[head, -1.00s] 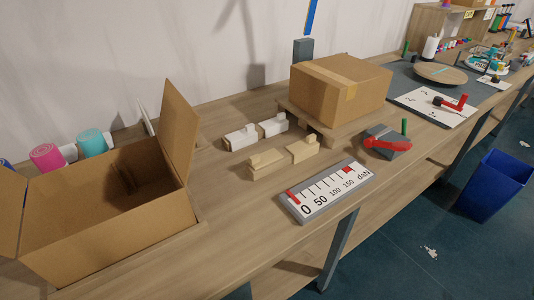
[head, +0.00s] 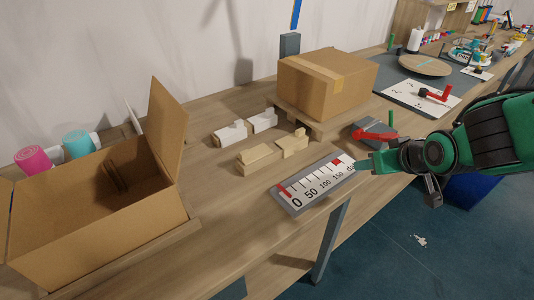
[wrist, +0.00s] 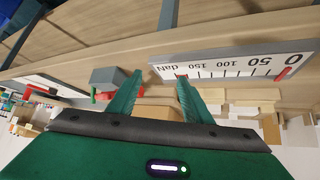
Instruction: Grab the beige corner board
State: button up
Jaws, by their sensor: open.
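Two beige corner boards, a left one (head: 257,158) and a right one (head: 292,144), lie end to end on the workbench in the head view. In the wrist view, beige pieces (wrist: 252,97) lie beyond the gauge, partly hidden by a finger and my gripper body. My gripper (head: 364,165) is over the bench's front edge, to the right of the boards and near the gauge's right end. In the wrist view, my gripper (wrist: 158,95) has its two green fingers spread apart with nothing between them. It is apart from the boards.
A gauge board (head: 314,184) lies in front of the boards. Two white corner pieces (head: 230,134) lie behind them. A closed carton (head: 325,90) on a pallet stands behind right; an open carton (head: 95,225) stands left. A red-handled tool (head: 374,134) lies near my gripper.

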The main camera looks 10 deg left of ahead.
aim_at(247, 154)
jog(key=a+n+y, duration=0.1)
jog(key=a, duration=0.3)
jog(key=a+n+y, duration=0.1)
jog(key=a, duration=0.3)
jog(key=s+a+y, duration=0.1)
jog(key=a, duration=0.4)
jog(key=shift+r+n+t, duration=0.1)
jog(key=shift+n+t, duration=0.3)
jog(key=s+a+n+y, duration=0.1)
jog(key=a, duration=0.4)
jog(key=a+y, duration=0.2)
jog(key=a, duration=0.4)
jog(key=s+a+f+n+y, duration=0.1)
jog(key=a, duration=0.4)
jog(key=shift+s+a+n, duration=0.2)
jog(key=shift+s+n, duration=0.1)
jog(key=shift+x, duration=2.6)
jog(key=shift+r, duration=0.1)
jog(key=c, duration=1.1)
